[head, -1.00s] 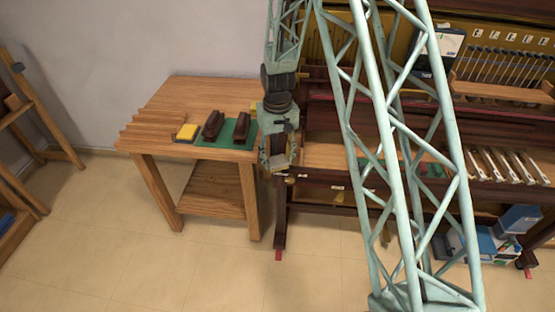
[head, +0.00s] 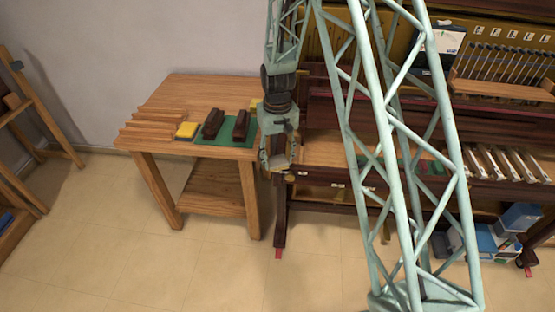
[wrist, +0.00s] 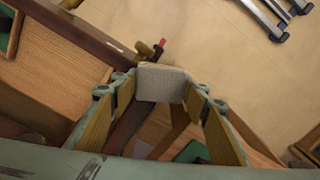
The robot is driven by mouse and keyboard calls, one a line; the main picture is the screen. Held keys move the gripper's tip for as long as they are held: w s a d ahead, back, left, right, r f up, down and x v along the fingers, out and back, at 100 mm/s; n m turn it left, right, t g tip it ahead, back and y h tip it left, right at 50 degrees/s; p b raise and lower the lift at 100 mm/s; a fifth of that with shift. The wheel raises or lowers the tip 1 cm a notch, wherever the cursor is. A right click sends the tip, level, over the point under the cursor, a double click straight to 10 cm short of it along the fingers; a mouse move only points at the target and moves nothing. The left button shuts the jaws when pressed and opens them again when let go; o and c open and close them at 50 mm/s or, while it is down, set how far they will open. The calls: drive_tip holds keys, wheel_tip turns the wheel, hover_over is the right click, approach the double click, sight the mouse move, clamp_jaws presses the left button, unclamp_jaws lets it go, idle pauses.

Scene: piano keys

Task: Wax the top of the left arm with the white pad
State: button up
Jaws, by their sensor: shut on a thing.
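My gripper (wrist: 160,98) is shut on the white pad (wrist: 162,83), which looks pale grey between the fingertips in the wrist view. In the head view my gripper (head: 278,165) hangs at the left end of the piano, by the gap to the workbench. The left arm, dark red-brown wood, shows partly below the pad in the wrist view (wrist: 127,122). My gripper hides most of it in the head view. I cannot tell whether the pad touches it.
A wooden workbench (head: 195,90) stands left of the piano. White-ended keys (head: 510,163) lie at the piano's right.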

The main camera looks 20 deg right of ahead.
sight(281, 146)
drive_tip(key=shift+f, duration=0.15)
drive_tip(key=shift+w, duration=0.1)
drive_tip(key=shift+w+d+p, duration=0.2)
drive_tip(key=shift+w+d, duration=0.2)
drive_tip(key=shift+w, duration=0.45)
drive_tip(key=shift+w+d+p, duration=0.15)
drive_tip(key=shift+w+d, duration=0.2)
drive_tip(key=shift+w, duration=0.45)
drive_tip(key=shift+w, duration=0.1)
drive_tip(key=shift+w+d, duration=0.2)
drive_tip(key=shift+w, duration=0.1)
drive_tip(key=shift+w+d, duration=0.3)
drive_tip(key=shift+w, duration=0.4)
drive_tip(key=shift+w+d, duration=0.25)
drive_tip(key=shift+w, duration=0.45)
drive_tip(key=shift+p, duration=0.3)
drive_tip(key=shift+o, duration=0.2)
drive_tip(key=shift+w+d+f, duration=0.1)
drive_tip(key=shift+w+d, duration=0.3)
drive_tip(key=shift+w, duration=0.5)
drive_tip(key=shift+w+d, duration=0.35)
drive_tip(key=shift+w, duration=0.5)
